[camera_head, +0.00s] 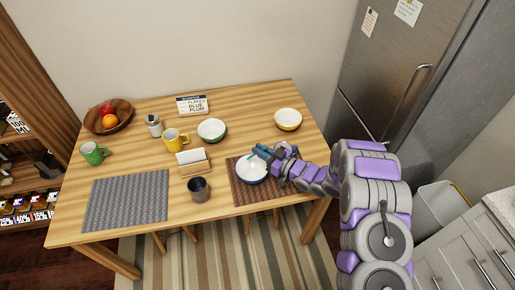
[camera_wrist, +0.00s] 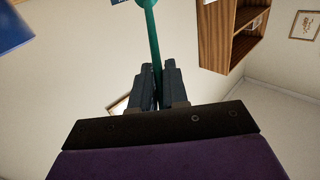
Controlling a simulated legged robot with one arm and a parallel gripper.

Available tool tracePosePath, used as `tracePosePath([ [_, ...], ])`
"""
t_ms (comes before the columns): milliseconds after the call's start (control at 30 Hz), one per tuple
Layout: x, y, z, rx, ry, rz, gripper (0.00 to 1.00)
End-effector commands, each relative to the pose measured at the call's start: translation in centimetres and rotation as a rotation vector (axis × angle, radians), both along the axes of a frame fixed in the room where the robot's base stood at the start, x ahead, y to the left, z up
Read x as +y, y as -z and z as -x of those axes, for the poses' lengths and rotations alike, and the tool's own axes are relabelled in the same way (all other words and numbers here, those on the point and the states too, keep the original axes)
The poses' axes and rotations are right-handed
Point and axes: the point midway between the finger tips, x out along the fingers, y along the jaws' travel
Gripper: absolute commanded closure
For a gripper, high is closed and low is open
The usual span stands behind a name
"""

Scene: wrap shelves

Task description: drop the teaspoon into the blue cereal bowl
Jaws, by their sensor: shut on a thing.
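The blue cereal bowl (camera_head: 249,174), white inside with a blue outside, sits upright on the brown mat (camera_head: 240,193) at the table's front right. My gripper (camera_head: 263,151) is above the bowl's far right side in the head view. In the wrist view my gripper (camera_wrist: 157,82) is shut on a green-teal teaspoon (camera_wrist: 153,42), with the stem between its fingers. The spoon's far end is cut off by the top of that view. In the head view the spoon is small and hard to separate from the fingers.
Behind stand a green bowl (camera_head: 211,130), a yellow bowl (camera_head: 288,119) and a yellow mug (camera_head: 175,141). A dark cup (camera_head: 199,190) and a napkin holder (camera_head: 193,163) stand left of the brown mat. A grey mat (camera_head: 126,200) lies at left.

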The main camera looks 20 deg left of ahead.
Motion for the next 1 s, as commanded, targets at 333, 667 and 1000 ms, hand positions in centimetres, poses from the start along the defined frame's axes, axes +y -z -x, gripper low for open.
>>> tracePosePath([
  [333, 0.9, 0.4, 0.0, -0.001, -0.002, 0.010, 0.80],
  [667, 0.1, 0.1, 0.0, -0.001, -0.001, 0.000, 0.56],
  [1000, -0.5, 0.3, 0.2, 0.000, 0.000, 0.006, 0.56],
])
